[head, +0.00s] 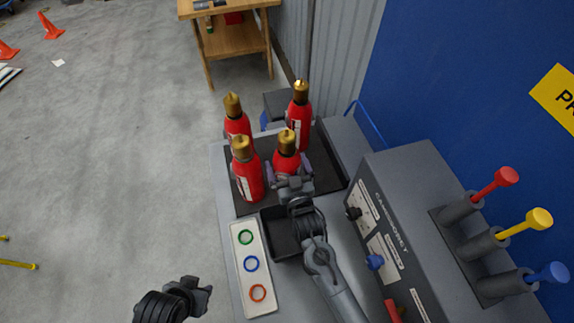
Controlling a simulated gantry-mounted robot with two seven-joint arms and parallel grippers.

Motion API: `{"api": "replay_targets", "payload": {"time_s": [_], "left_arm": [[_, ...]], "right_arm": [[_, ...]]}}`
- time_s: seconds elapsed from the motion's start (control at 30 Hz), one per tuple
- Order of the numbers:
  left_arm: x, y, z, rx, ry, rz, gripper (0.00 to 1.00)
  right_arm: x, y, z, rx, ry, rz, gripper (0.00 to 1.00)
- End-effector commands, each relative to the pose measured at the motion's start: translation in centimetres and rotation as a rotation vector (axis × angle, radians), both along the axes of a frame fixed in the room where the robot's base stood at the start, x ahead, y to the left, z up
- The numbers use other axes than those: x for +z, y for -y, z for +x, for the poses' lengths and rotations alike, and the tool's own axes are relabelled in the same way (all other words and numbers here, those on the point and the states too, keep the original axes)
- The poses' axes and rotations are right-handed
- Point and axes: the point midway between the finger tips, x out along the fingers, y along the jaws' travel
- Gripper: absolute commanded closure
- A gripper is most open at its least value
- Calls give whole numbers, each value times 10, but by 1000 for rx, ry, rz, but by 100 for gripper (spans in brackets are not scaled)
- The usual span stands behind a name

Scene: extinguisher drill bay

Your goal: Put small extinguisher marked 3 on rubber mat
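Several small red extinguishers with brass tops stand upright on a dark mat (328,184): back left (236,122), back right (299,128), front left (248,181) and front right (286,153). White labels show in part, but I cannot read any number, so I cannot tell which is marked 3. My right gripper (289,172) is at the front-right extinguisher, its fingers on either side of the lower body; the gripper hides the base, and I cannot tell whether it grips. My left gripper (198,290) is low in the view, away from the extinguishers; its finger gap is unclear.
A dark square tray (272,240) and a pale strip (240,271) with green, blue and red rings lie on the grey bench. A grey control panel (400,240) and red, yellow and blue levers (539,218) stand at right. Open floor is at left.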

Motion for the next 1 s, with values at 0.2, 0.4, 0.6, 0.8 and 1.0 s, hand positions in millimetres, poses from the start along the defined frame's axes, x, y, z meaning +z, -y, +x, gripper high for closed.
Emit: {"api": "replay_targets", "payload": {"time_s": [0.2,0.4,0.6,0.8,1.0], "left_arm": [[3,2,0,6,0,-8,66],[3,3,0,8,0,-12,66],[4,3,0,7,0,-11,66],[4,2,0,4,0,-7,66],[4,0,0,0,0,0,66]], "right_arm": [[4,0,0,0,0,0,0],[2,7,-22,0,-2,-1,0],[2,15,-50,0,-2,0,0],[2,21,-68,0,-1,0,0],[2,22,-72,0,0,-1,0]]}}
